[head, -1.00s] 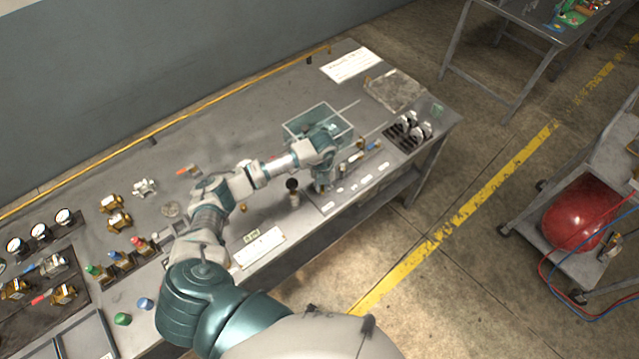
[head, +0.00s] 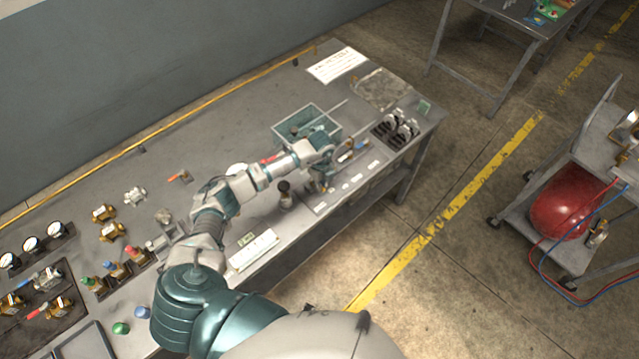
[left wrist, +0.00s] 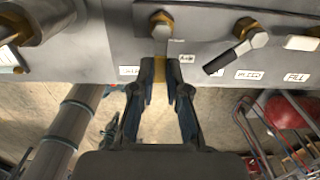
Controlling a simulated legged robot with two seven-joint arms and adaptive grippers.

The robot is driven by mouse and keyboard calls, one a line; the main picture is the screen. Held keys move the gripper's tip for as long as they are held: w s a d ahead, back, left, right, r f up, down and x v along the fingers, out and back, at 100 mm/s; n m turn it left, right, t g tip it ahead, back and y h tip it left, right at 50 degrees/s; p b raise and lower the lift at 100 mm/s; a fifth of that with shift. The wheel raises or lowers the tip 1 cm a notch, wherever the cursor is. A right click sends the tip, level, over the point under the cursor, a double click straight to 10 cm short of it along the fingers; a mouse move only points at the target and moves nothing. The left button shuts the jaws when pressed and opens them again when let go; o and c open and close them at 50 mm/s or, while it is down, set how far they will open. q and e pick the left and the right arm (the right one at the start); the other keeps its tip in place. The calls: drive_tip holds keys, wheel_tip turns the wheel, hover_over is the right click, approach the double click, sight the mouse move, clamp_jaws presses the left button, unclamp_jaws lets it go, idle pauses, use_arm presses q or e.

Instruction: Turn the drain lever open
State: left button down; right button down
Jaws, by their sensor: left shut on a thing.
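In the left wrist view, a lever (left wrist: 160,46) hangs from a brass fitting on the grey bench panel, with a flat metal stem and a yellow grip. My left gripper (left wrist: 160,76) is shut on the yellow grip, a finger on each side. A label beside it is partly hidden by the fingers, so I cannot read it fully. In the head view my left gripper (head: 319,182) is at the bench's front edge, by a row of white labels, and its own wrist hides most of the lever. My right gripper is not in view.
A second lever (left wrist: 238,52) with a black grip is close on the right in the wrist view, above a BLEED label (left wrist: 248,74). A teal open bin (head: 306,122) stands behind my gripper. A dark-knobbed post (head: 285,195) stands left of it. The aisle floor in front is clear.

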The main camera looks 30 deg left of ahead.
use_arm(q)
drive_tip(key=shift+s+d+f, duration=0.1)
drive_tip(key=shift+s+f, duration=0.05)
drive_tip(key=shift+f, duration=0.05)
idle(0.3)
drive_tip(key=c, duration=1.4)
unclamp_jaws()
drive_tip(key=shift+o, duration=1.1)
drive_tip(key=shift+w+r, duration=0.1)
drive_tip(key=shift+w, duration=0.1)
wheel_tip(320, 180, up, 12)
drive_tip(key=shift+w, duration=0.1)
